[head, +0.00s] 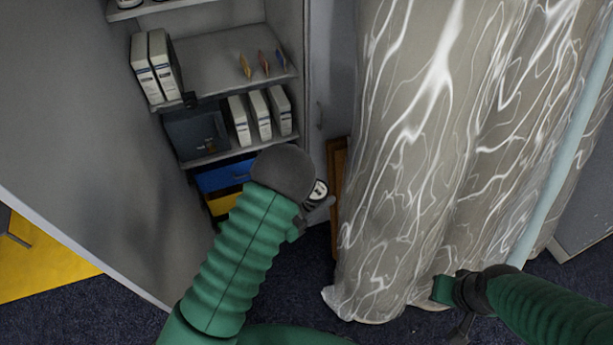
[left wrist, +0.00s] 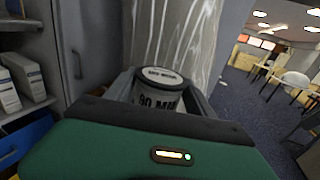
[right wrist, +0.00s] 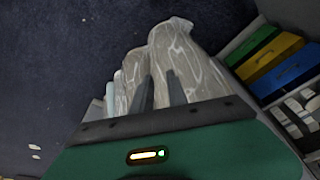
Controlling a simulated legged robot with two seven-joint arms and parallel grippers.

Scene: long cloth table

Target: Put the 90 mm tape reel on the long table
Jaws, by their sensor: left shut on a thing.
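The tape reel (left wrist: 160,95) is a pale cylinder with a dark-rimmed top and "90 MM" on its side. In the left wrist view it sits upright between the fingers of my left gripper (left wrist: 160,100), which is shut on it. In the head view a small part of the reel (head: 320,190) shows beside my left gripper (head: 318,198), in front of the open cabinet. My right gripper (right wrist: 160,92) is empty, with a narrow gap between its fingers; in the head view it is low at the right, near the cloth. No top of the long table can be made out.
A marbled grey-white cloth (head: 420,150) hangs in folds to the floor, right of my left gripper. The open cabinet (head: 215,60) holds white binders (head: 262,115), a dark box (head: 195,135), and blue (head: 225,176) and yellow bins. Dark blue carpet (head: 290,270) lies below.

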